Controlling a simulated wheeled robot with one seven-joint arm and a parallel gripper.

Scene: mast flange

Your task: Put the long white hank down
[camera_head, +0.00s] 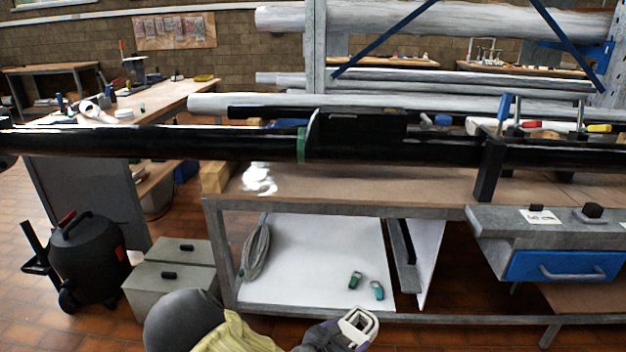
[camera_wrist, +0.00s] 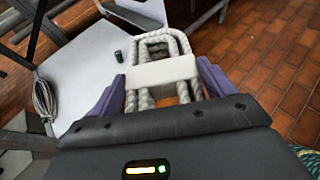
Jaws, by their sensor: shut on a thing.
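The long white hank (camera_wrist: 162,72) is a bundle of looped white rope with a wide white band round its middle. In the wrist view it sits between the two purple fingers of my gripper (camera_wrist: 160,88), which is shut on it. Its looped end points away from my wrist. In the head view the hank (camera_head: 357,324) shows at the bottom, with my gripper (camera_head: 345,330) just in front of the bench's lower shelf. The hank appears held up, clear of the shelf; its near end is hidden by my gripper.
The white lower shelf (camera_head: 310,265) has a grey coil (camera_head: 255,250) at its left and two small green-and-dark items (camera_head: 366,285) near the front. A slanted white panel (camera_head: 430,265) stands at right. A black mast (camera_head: 220,143) lies above. Grey boxes (camera_head: 170,285) stand left.

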